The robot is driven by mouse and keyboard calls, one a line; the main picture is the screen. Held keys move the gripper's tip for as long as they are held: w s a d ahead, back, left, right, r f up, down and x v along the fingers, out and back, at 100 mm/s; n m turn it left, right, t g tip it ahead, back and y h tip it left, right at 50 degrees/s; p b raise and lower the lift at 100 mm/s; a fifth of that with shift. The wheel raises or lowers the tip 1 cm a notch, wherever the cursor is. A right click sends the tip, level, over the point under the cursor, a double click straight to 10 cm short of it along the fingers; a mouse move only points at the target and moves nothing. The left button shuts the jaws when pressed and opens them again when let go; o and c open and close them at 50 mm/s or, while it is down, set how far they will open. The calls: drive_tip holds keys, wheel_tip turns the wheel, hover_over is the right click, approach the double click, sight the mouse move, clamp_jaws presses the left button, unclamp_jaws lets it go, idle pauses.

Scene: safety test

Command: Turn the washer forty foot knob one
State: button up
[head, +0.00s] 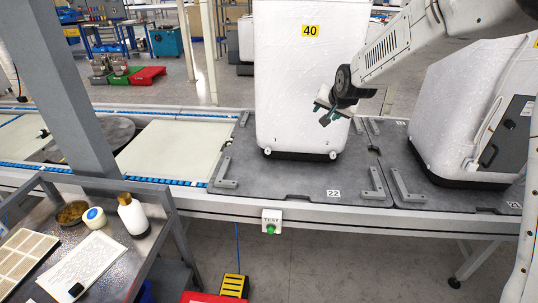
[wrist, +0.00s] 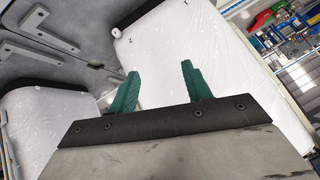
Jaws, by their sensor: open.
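The washer forty (head: 300,85) is a tall white wrapped body with a yellow "40" label (head: 310,30), standing upright on the grey conveyor plate marked 22. Two small white foot knobs show at its lower edge, a left one (head: 267,151) and a right one (head: 333,155). My gripper (head: 324,115) is in front of its lower right side, above the right foot knob and apart from it. In the wrist view my gripper's green fingers (wrist: 160,70) are spread with nothing between them. The washer's white face (wrist: 220,60) lies beyond them, with a small foot knob (wrist: 117,32) at its edge.
Another white washer (head: 470,110) stands on the plate to the right. Grey brackets (head: 225,172) stick up from the plates. A green-button TEST box (head: 271,222) hangs on the conveyor's front edge.

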sight(268, 152)
drive_tip(key=w+a+f+m+t+y, duration=0.1)
drive_tip(key=w+a+f, duration=0.45)
drive_tip(key=f, duration=0.25)
drive_tip(key=w+a+f+t, duration=0.2)
drive_tip(key=w+a+f, duration=0.3)
drive_tip(key=w+f, duration=0.15)
drive_tip(key=w+a+f+m+t+y, duration=0.1)
drive_tip(key=a+f, duration=0.2)
drive_tip(key=f, duration=0.5)
drive_tip(key=w+a+f+m+t+y, duration=0.1)
drive_tip(key=a+f, duration=0.3)
drive_tip(key=f, duration=0.4)
drive_tip(key=shift+x, duration=3.9)
drive_tip(key=shift+w+d+r, duration=0.1)
drive_tip(key=c, duration=1)
